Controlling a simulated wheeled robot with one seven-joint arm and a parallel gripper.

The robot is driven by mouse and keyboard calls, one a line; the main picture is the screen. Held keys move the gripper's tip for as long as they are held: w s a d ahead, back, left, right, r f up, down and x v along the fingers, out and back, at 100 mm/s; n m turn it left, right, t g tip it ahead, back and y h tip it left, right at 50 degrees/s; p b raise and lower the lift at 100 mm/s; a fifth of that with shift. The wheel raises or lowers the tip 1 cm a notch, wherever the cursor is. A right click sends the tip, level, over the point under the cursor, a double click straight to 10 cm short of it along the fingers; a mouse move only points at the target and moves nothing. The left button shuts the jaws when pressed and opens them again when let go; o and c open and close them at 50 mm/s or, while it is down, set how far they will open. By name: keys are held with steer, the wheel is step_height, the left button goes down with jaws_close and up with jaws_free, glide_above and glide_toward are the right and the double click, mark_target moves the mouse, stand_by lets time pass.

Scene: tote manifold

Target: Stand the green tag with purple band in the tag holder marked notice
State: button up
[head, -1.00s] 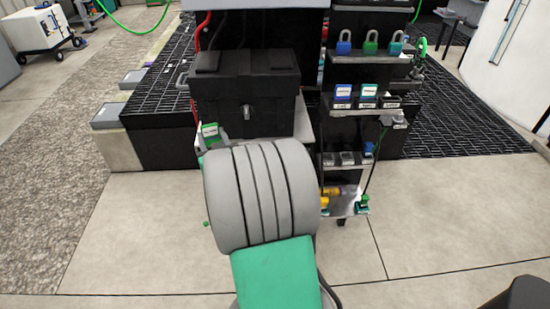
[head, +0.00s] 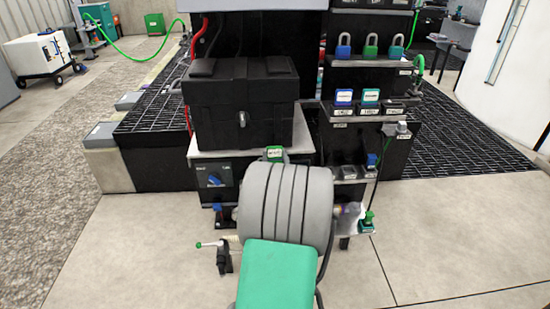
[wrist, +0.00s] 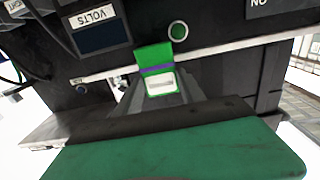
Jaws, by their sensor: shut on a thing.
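The green tag with purple band (wrist: 154,62) is held upright in my gripper (wrist: 153,98), which is shut on its lower part in the wrist view. In the head view the tag (head: 274,153) shows just above my grey arm link, in front of the black box; my gripper is mostly hidden behind that link. To the right, a shelf carries a row of tag holders.
Padlocks (head: 371,47) stand on the shelf above the tags. A lower shelf (head: 350,173) holds several small dark blocks. A black lidded box (head: 243,105) stands on a ledge behind the tag. A lever with a green knob (head: 199,245) sticks out at lower left.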

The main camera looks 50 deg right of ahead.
step_height(320, 180, down, 9)
steer(key=b, duration=0.8)
steer(key=shift+b, duration=0.4)
steer(key=o, duration=1.4)
steer(key=shift+s+f, duration=0.1)
steer(key=v, duration=0.7)
steer(key=shift+s+a, duration=0.25)
steer(key=shift+a, duration=0.05)
